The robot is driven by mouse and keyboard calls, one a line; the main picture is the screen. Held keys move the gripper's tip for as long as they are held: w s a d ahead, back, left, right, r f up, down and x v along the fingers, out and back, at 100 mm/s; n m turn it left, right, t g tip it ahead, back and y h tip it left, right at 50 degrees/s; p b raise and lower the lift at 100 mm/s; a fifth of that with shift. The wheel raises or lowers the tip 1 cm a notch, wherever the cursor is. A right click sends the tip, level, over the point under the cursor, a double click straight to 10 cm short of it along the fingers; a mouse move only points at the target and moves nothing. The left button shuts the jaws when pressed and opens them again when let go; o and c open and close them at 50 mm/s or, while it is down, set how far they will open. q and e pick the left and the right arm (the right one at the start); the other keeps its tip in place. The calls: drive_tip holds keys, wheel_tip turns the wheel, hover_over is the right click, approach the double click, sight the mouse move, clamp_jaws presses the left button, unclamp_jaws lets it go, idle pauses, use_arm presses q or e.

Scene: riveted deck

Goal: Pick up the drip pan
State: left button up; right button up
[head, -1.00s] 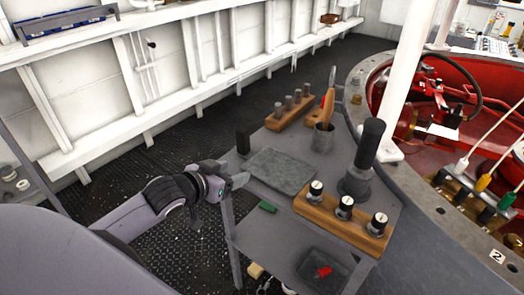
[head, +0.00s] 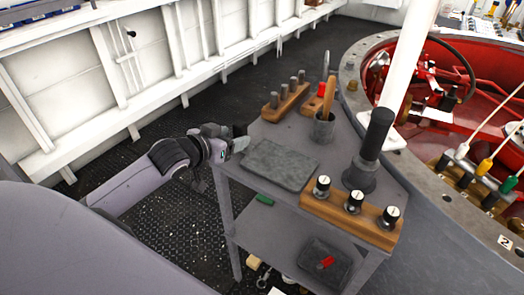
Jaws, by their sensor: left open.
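A flat dark grey rectangular pan (head: 278,166) lies on the top of a grey cart, at its left side; I take it to be the drip pan. A smaller dark tray (head: 308,260) with a red object in it sits on the cart's lower shelf. My left gripper (head: 241,144) is open and empty, by the left edge of the cart top, close to the pan's back left corner. Whether it touches the pan, I cannot tell. My right gripper is not in view.
The cart top (head: 232,180) also bears a wooden block with black-and-white knobs (head: 352,218), a dark upright cylinder (head: 377,134), a cup with a wooden handle (head: 323,129) and a wooden peg rack (head: 284,100). A green piece (head: 264,200) lies below. A white post (head: 409,70) stands right.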

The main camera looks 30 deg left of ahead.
sight(237, 134)
use_arm(q)
drive_tip(key=shift+x, duration=2.3)
drive_tip(key=shift+a+r, duration=0.1)
clamp_jaws()
